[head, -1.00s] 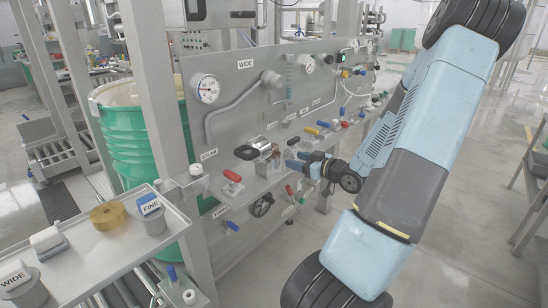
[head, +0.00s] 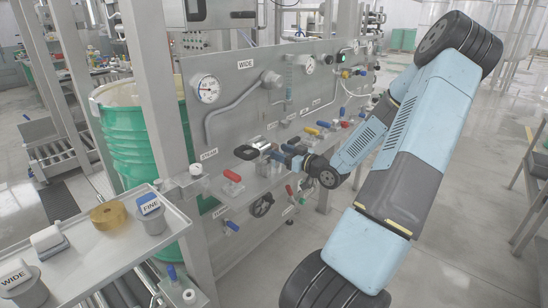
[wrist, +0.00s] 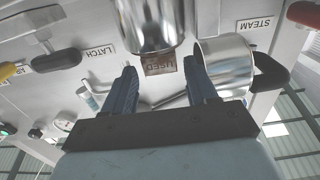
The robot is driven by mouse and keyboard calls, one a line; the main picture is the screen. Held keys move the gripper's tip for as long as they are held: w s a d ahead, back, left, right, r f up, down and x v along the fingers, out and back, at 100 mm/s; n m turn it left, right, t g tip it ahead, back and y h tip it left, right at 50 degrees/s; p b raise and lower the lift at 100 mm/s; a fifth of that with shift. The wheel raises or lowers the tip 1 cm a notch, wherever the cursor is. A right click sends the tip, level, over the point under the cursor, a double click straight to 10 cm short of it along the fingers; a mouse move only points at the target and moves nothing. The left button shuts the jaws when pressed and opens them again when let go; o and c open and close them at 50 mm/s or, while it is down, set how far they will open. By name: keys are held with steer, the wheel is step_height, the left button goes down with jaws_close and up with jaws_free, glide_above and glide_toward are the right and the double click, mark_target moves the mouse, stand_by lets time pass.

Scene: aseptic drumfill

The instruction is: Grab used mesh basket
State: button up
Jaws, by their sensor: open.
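A brown tag reading USED (wrist: 164,63) shows between my fingertips in the wrist view, below a shiny metal cylinder (wrist: 150,22). A second, open-ended shiny cylinder (wrist: 224,62) lies just right of my right finger. I cannot tell for sure which metal part is the used basket; no mesh is visible. My gripper (wrist: 165,72) is open, with nothing clearly held between its fingers. In the head view my gripper (head: 282,153) is at the panel shelf, close to the right of the shiny metal fitting (head: 260,144); its fingertips are hard to make out there.
A black handle (head: 245,152) and a red handle (head: 232,176) stand near the fitting. Coloured valve handles (head: 322,124) line the shelf to the right. A tray (head: 100,258) at lower left holds FINE (head: 151,215) and WIDE (head: 22,284) canisters. A green drum (head: 140,140) stands behind.

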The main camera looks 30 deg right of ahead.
mark_target(275, 148)
steer(key=shift+x, duration=2.55)
steer(key=shift+d, duration=0.1)
steer(key=c, duration=0.8)
steer(key=shift+r, duration=0.15)
